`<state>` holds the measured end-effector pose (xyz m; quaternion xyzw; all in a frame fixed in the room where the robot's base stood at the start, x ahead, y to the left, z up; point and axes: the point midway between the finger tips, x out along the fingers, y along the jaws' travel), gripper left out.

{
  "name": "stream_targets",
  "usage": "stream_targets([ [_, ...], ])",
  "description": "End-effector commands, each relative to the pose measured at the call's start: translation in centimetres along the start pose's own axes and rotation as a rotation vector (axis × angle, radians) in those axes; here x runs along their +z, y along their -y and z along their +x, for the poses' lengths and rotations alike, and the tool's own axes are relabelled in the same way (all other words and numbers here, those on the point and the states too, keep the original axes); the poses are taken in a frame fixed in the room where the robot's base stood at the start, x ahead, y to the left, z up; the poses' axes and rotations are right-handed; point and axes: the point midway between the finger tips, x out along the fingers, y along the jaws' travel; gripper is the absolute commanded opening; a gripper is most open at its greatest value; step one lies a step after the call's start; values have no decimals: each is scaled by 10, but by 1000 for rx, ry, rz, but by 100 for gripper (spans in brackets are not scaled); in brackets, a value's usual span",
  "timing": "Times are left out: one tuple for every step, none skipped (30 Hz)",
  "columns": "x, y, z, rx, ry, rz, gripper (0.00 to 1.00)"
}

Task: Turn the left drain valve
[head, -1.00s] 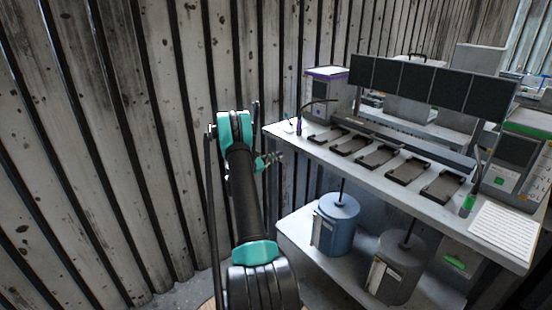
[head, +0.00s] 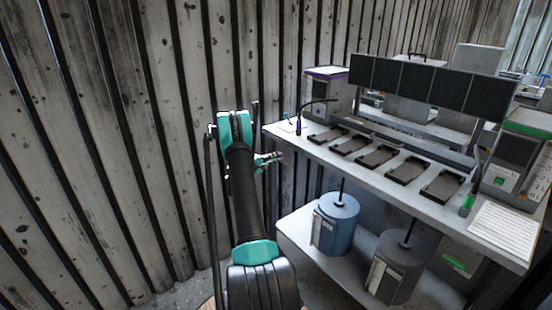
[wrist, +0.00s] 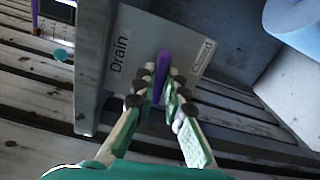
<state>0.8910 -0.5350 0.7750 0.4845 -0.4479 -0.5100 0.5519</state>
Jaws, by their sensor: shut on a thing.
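The drain valve's purple handle (wrist: 163,66) stands in front of a grey panel (wrist: 122,62) in the wrist view. The panel reads "Drain" left of the handle and what looks like "Closed" to its right. My gripper (wrist: 163,82) is shut on the purple handle, with dark finger pads on both sides of it. In the head view my gripper (head: 270,159) is below the left end of the bench. The handle's pivot is hidden behind the fingers.
The bench (head: 290,136) carries several dark trays and a monitor row (head: 432,85). A blue canister (head: 336,228) and a grey canister (head: 398,272) stand on the lower shelf (head: 300,238). A ribbed wall (head: 120,150) is close on the left.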

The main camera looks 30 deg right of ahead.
Motion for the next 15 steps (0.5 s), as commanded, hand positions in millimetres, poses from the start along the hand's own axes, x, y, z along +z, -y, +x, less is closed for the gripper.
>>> stream_targets([
  [0,1,-1,-2,1,26,0],
  [0,1,-1,-2,1,41,0],
  [0,1,-1,-2,1,59,0],
  [0,1,-1,-2,1,72,0],
  [1,1,-1,-2,1,83,0],
  [1,1,-1,-2,1,96,0],
  [1,1,-1,-2,1,106,0],
  [1,2,-1,-2,1,113,0],
  [1,2,-1,-2,1,122,0],
  [1,2,-1,-2,1,127,0],
  [1,2,-1,-2,1,133,0],
  [1,2,-1,-2,2,138,0],
  [1,2,-1,-2,2,141,0],
  [1,2,-1,-2,2,143,0],
  [1,2,-1,-2,2,145,0],
])
